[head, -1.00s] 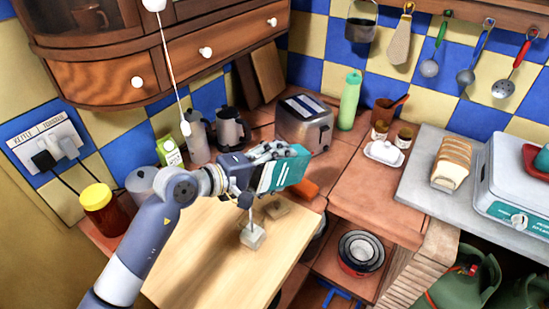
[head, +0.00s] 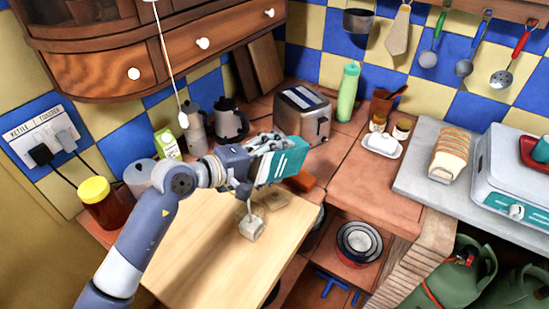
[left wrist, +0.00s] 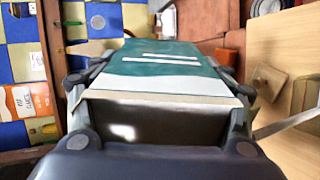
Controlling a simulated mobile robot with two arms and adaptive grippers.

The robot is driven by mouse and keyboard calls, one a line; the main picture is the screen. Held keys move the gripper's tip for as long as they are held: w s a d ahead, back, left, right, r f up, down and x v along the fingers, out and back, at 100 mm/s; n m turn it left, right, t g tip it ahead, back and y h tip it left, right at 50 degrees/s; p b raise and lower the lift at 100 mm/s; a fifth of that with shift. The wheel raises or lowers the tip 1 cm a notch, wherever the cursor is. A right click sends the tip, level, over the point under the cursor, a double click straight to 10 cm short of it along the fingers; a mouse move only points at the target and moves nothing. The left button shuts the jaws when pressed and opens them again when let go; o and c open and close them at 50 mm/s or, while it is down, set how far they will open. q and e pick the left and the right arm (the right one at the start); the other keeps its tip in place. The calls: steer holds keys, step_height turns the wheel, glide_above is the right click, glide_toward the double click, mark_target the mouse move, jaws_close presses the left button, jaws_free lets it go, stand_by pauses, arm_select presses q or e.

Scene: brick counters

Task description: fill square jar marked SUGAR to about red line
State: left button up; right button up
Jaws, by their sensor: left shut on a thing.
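My left gripper (head: 262,150) is shut on a teal and white carton (head: 284,163), held tilted above the wooden board (head: 205,265). In the left wrist view the carton (left wrist: 160,65) fills the middle, between the gripper's fingers. A small square clear jar (head: 251,229) stands on the board below the gripper. A thin pale stream (head: 249,207) runs down into the jar; it also shows at the right of the left wrist view (left wrist: 290,122). The jar's marking, red line and fill level are too small to make out. My right gripper is in neither view.
A wooden piece, perhaps a lid (head: 274,204), lies on the board behind the jar. A toaster (head: 302,114), a dark jug (head: 230,122) and a red jar with yellow lid (head: 103,203) stand around. The board's front is clear.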

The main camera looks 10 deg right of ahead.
arm_select(q)
steer(key=shift+r, duration=0.15)
stand_by(0.3)
steer(key=shift+r+p, duration=0.15)
steer(key=shift+p, duration=0.35)
steer(key=shift+r+h+p, duration=0.1)
steer(key=shift+h+p, duration=0.2)
steer(key=shift+h, duration=0.1)
steer(key=shift+a, duration=0.15)
steer(key=shift+s, duration=0.1)
stand_by(0.5)
steer(key=shift+t+b, duration=0.3)
steer(key=shift+b, duration=0.1)
steer(key=shift+r, duration=0.1)
